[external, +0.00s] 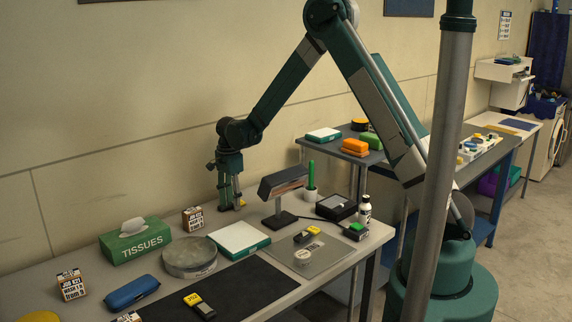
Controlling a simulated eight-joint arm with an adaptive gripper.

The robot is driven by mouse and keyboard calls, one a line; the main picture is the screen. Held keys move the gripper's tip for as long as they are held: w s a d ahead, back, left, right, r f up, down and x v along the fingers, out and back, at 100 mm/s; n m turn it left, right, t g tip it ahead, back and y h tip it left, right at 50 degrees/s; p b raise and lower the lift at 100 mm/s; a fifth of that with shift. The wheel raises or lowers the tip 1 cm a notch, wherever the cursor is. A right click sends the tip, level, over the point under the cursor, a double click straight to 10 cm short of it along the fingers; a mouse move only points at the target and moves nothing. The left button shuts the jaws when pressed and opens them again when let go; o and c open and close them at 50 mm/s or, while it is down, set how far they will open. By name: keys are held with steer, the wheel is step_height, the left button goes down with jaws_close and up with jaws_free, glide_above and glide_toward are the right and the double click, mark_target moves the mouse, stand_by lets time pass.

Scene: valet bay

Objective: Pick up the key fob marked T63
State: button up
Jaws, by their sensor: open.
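My gripper (231,201) points down at the back of the near table (341,255), with a small yellow item (240,204) at its fingertips. I cannot tell whether that item is a key fob or whether the fingers touch it. A black and yellow key fob (199,306) lies at the front on the dark mat (228,292). The fob markings are too small to read with certainty, so I cannot tell which is T63.
A desk lamp (283,183) stands just right of my gripper. A small printed box (193,219), a tissue box (137,242), a round grey tin (189,257) and a white-topped teal box (239,240) lie left and in front. A black box (336,207) and bottle (365,210) stand right.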

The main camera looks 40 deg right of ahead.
mark_target(228, 206)
stand_by(0.5)
steer(key=c, duration=1.1)
steer(key=shift+o, duration=0.2)
steer(key=shift+r, duration=0.1)
step_height(228, 206, up, 10)
stand_by(0.4)
